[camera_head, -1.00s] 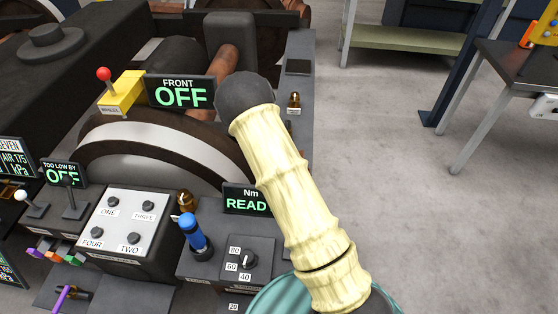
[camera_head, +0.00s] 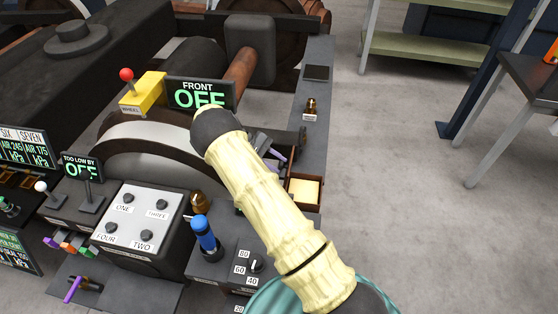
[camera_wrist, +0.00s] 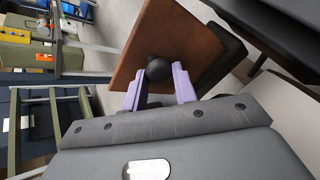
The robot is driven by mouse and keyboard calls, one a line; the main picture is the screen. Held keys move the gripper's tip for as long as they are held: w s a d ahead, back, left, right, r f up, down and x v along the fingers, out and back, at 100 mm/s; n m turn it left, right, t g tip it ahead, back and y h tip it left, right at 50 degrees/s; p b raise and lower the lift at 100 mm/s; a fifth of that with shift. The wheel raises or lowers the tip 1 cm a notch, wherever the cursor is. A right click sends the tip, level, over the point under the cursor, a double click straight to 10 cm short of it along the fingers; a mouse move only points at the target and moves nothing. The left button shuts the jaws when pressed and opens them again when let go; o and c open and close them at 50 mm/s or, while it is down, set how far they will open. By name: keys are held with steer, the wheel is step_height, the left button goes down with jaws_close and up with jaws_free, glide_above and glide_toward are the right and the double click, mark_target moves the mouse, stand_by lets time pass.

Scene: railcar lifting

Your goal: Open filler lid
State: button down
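A brown wooden lid (camera_wrist: 182,30) with a round black knob (camera_wrist: 158,70) shows tilted in the wrist view. My gripper (camera_wrist: 158,72) has its two purple fingers on either side of the knob, closed on it. In the head view, a small brown open box (camera_head: 305,203) with a pale yellow inside (camera_head: 303,187) sits on the right side of the console. My gripper (camera_head: 276,153) shows there just behind the box, partly hidden by my arm. The lid is hard to make out in the head view.
A blue-handled lever (camera_head: 204,236) and a dial (camera_head: 254,264) stand left of my arm. A FRONT OFF display (camera_head: 200,94) and a yellow box with a red-knobbed lever (camera_head: 143,92) are behind. A brass fitting (camera_head: 310,108) stands on the grey ledge.

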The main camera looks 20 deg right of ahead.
steer(key=shift+s+a+f, duration=0.2)
steer(key=shift+a+f, duration=0.4)
steer(key=shift+f, duration=0.1)
steer(key=c, duration=1.1)
jaws_free()
steer(key=shift+a, duration=0.1)
steer(key=shift+w+d+r, duration=0.1)
steer(key=shift+d+r, duration=0.15)
steer(key=v, duration=0.7)
steer(key=shift+a+b, duration=0.15)
steer(key=shift+b, duration=0.25)
steer(key=shift+w+r, duration=0.1)
steer(key=shift+r, duration=0.05)
